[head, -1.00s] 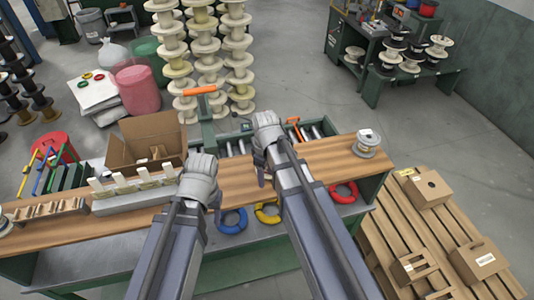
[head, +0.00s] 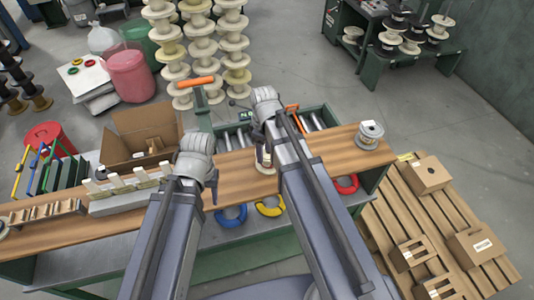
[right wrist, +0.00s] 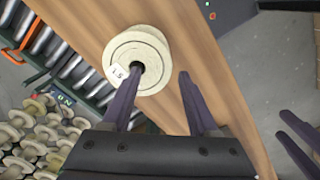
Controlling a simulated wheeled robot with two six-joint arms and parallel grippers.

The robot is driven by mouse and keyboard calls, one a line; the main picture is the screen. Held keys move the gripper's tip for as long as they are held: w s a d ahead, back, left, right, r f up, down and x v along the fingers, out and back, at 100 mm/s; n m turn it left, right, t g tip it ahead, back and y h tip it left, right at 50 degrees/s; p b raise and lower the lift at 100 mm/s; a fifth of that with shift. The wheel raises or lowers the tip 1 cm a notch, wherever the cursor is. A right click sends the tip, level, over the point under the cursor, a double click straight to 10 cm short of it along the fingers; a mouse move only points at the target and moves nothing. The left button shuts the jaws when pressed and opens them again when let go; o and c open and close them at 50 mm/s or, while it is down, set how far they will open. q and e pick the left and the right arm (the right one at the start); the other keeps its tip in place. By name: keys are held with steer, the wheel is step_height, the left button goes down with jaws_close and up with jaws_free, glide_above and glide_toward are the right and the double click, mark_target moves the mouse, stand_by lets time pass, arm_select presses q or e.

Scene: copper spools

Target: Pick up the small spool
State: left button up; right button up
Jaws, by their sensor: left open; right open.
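A small cream spool (head: 265,168) stands on the wooden bench, partly hidden by my right gripper (head: 263,152). In the right wrist view the spool (right wrist: 150,48) shows its round flange, a dark centre hole and a white label. My right gripper (right wrist: 158,82) is open above it and empty. One finger overlaps the spool's hole in that view; the other is to the right of the spool. Contact cannot be told. My left gripper (head: 212,190) points down over the bench, left of the spool; its fingers also show in the right wrist view.
A larger wound spool (head: 370,135) stands at the bench's right end. An open cardboard box (head: 140,140) and a pale rack (head: 125,195) are on the left. Rollers (head: 235,137) lie behind the bench. Blue, yellow and red rings are at the front. A pallet with boxes is at the right.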

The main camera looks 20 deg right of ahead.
mark_target(265, 169)
steer(key=shift+w, duration=0.15)
steer(key=shift+s+f, duration=0.15)
steer(key=shift+s, duration=0.05)
steer(key=shift+f+b, duration=0.3)
steer(key=shift+b, duration=0.2)
steer(key=shift+w+f+b, duration=0.1)
steer(key=shift+f+b, duration=0.8)
steer(key=shift+f, duration=0.05)
steer(key=shift+r, duration=0.1)
step_height(265, 169, down, 5)
steer(key=b, duration=0.5)
steer(key=shift+d, duration=0.1)
steer(key=shift+c, duration=0.2)
jaws_close()
